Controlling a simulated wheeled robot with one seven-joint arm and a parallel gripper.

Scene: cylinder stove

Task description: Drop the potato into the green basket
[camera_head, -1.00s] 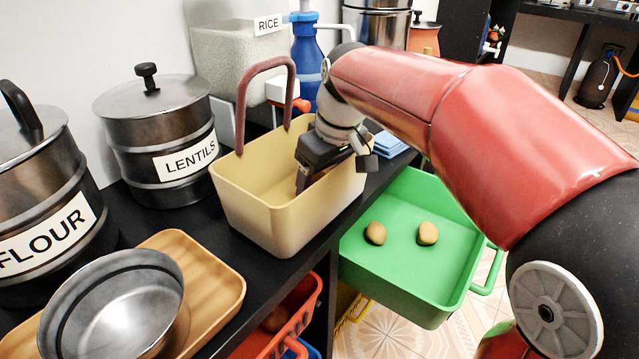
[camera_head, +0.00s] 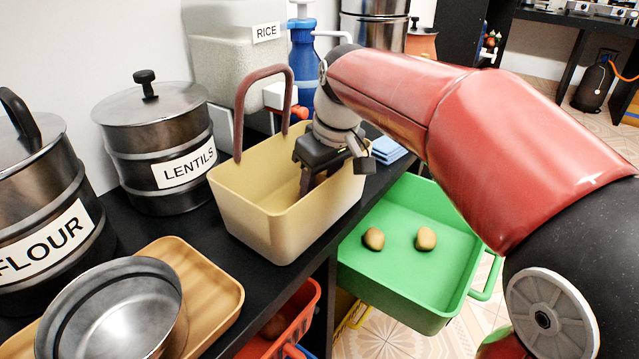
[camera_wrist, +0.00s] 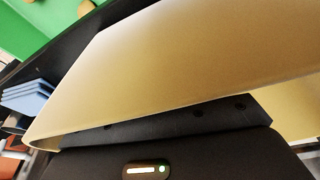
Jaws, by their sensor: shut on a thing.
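My gripper (camera_head: 306,190) reaches down into the pale yellow basket (camera_head: 287,236) on the black counter. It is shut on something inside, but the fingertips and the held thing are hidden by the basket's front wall. In the wrist view the yellow wall (camera_wrist: 190,70) crosses close in front of my gripper and covers the fingers. The green basket (camera_head: 400,291) hangs lower, to the right of the counter. Two brown potatoes, a left one (camera_head: 373,239) and a right one (camera_head: 426,239), lie apart on its floor.
The yellow basket's brown handle (camera_head: 240,110) stands up at its left. Lentils (camera_head: 160,150) and flour (camera_head: 40,200) pots, a metal bowl (camera_head: 115,310) on a wooden tray (camera_head: 215,295), and a red basket (camera_head: 300,310) are nearby. Blue cloths (camera_head: 388,150) lie behind the yellow basket.

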